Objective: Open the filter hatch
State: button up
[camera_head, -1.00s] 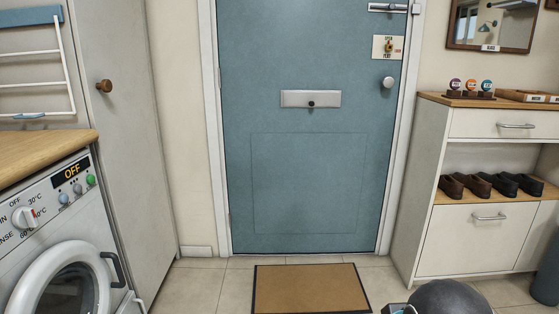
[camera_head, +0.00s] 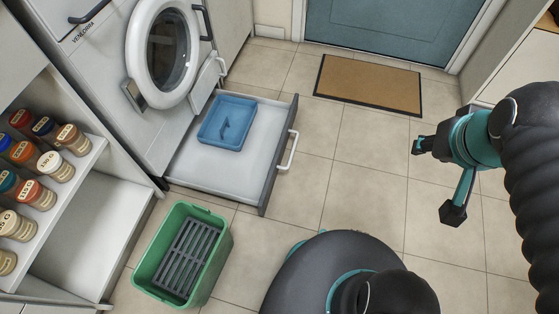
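The washing machine front (camera_head: 150,125) is at the upper left, with its round white door (camera_head: 166,52). Two small parts sit low on it. A small grey framed part (camera_head: 134,96) is below left of the round door.
An open drawer (camera_head: 262,176) below the machine juts out, holding a blue tray (camera_head: 242,108). A green crate (camera_head: 217,262) with a dark grate stands in front. Spice jars fill a shelf (camera_head: 92,158) at left. A doormat (camera_head: 369,84) lies by the blue door. Floor tiles between are clear.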

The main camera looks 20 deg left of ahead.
aim_at(206, 79)
jog(key=u, duration=0.65)
jog(key=i, duration=0.2)
jog(key=u, duration=0.4)
jog(key=k, duration=1.25)
jog(key=z, duration=1)
jog(key=i, duration=1.3)
jog(key=u, duration=0.6)
jog(key=i, duration=0.55)
jog(key=u, duration=0.65)
